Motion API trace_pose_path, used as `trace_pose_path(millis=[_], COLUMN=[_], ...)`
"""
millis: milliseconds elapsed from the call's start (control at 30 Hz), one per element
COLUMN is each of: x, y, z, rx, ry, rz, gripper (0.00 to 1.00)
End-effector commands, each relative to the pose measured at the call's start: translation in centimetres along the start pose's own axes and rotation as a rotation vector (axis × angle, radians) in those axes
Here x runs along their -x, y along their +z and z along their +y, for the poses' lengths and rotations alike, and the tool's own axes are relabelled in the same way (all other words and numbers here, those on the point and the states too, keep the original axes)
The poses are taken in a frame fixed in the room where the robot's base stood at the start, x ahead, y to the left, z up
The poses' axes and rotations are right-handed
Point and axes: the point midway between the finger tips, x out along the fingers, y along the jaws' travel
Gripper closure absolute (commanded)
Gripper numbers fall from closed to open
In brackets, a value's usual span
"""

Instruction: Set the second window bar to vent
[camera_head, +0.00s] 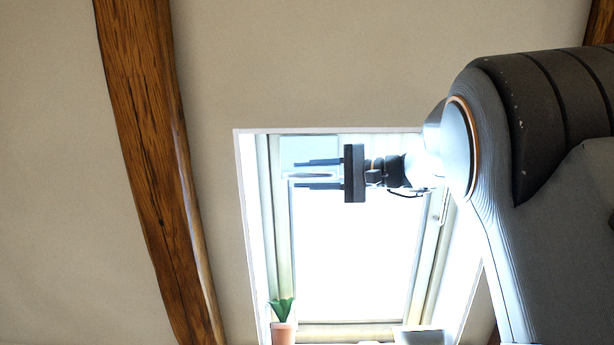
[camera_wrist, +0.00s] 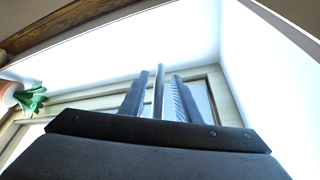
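The skylight window (camera_head: 350,255) is bright in the head view, with a pale frame. My gripper (camera_head: 297,175) is in front of its upper part, fingers pointing left. In the wrist view, the gripper (camera_wrist: 160,76) has its two fingers apart. A slim grey bar (camera_wrist: 158,92) lies between them, with a narrow gap visible on each side. In the head view a pale strip, likely the same bar (camera_head: 308,176), shows between the fingers. I cannot tell whether either finger touches it. Which window bar it is, and its setting, I cannot tell.
A potted plant (camera_head: 283,332) stands at the window's lower left corner; it also shows in the wrist view (camera_wrist: 30,99). A wooden beam (camera_head: 155,150) runs down the sloped wall at left. The window reveal's sides are close around my gripper.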

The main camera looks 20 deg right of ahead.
Motion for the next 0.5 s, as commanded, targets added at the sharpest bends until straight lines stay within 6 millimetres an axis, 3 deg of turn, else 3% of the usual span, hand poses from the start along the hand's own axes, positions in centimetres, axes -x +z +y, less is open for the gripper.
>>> trace_pose_path(millis=[500], x=[6.8], y=[-0.1], z=[0.1], rx=[0.0], ry=[0.001], rz=[0.004], gripper=[0.7])
